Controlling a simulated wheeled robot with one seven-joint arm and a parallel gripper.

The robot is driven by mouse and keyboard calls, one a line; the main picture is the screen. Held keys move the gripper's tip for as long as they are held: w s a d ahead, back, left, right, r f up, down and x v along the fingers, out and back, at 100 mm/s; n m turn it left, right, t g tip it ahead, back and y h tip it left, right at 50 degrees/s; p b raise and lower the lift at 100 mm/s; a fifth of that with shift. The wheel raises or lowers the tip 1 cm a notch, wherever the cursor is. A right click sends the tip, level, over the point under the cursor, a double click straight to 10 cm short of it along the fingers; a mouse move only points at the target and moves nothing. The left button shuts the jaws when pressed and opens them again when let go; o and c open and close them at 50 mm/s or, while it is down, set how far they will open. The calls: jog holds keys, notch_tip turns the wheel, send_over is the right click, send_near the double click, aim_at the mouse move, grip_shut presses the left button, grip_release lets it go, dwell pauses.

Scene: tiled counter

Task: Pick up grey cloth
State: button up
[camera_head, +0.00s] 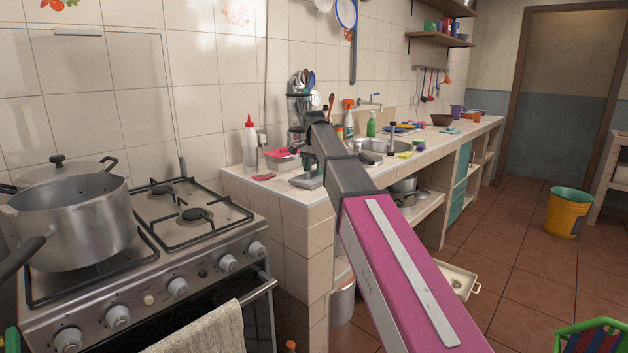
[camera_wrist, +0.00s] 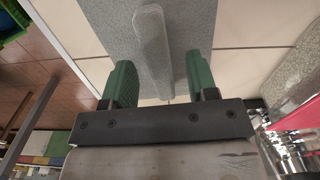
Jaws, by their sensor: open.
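In the wrist view, a flat grey speckled piece (camera_wrist: 112,22), which looks like the grey cloth, lies on the pale tiles ahead of my gripper (camera_wrist: 160,82). A long, rounded, pale grey shape (camera_wrist: 152,40) lies over it and runs between my two green fingers; I cannot tell what it is. My fingers are apart, with nothing clearly gripped between them. In the head view, my gripper (camera_head: 309,170) is low over the near end of the counter (camera_head: 290,200), and the cloth is hard to make out there. Whether the fingers touch the cloth is unclear.
A stove (camera_head: 190,240) with a large metal pot (camera_head: 80,220) stands left of the counter. A beige towel (camera_head: 205,332) hangs at its front. The sink (camera_head: 382,146) lies farther right.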

aim_at(314, 170)
jog(key=shift+f, duration=0.55)
grip_shut()
jog(key=shift+r, duration=0.1)
jog(key=shift+r, duration=0.6)
notch_tip(314, 170, up, 3)
jog(key=shift+w+f, duration=0.1)
jog(key=shift+f, duration=0.05)
jog(key=s+d+r, duration=0.7)
jog(key=s, duration=0.2)
jog(key=shift+s+d, duration=0.15)
jog(key=shift+d, duration=0.05)
